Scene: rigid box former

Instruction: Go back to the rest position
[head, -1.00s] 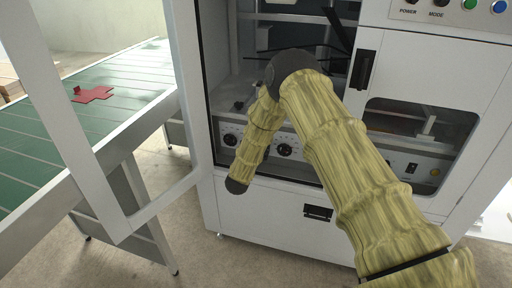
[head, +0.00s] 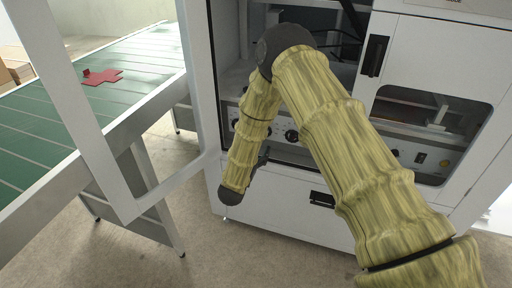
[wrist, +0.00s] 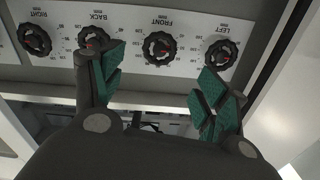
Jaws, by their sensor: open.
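My gripper (wrist: 158,95) shows in the wrist view with its two green-padded fingers spread apart and nothing between them. Beyond the fingers is a panel (wrist: 190,20) with black knobs marked RIGHT, BACK, FRONT and LEFT. In the head view my arm, in a yellowish sleeve, reaches toward the machine (head: 285,207) and bends down in front of its opening. The gripper itself is mostly hidden behind the arm there.
The machine's framed door (head: 120,195) stands open at the left. Behind it is a green conveyor (head: 40,140) carrying a flat red cross-shaped blank (head: 100,77). A closed windowed door (head: 425,115) is at the right. Bare floor (head: 240,255) lies in front.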

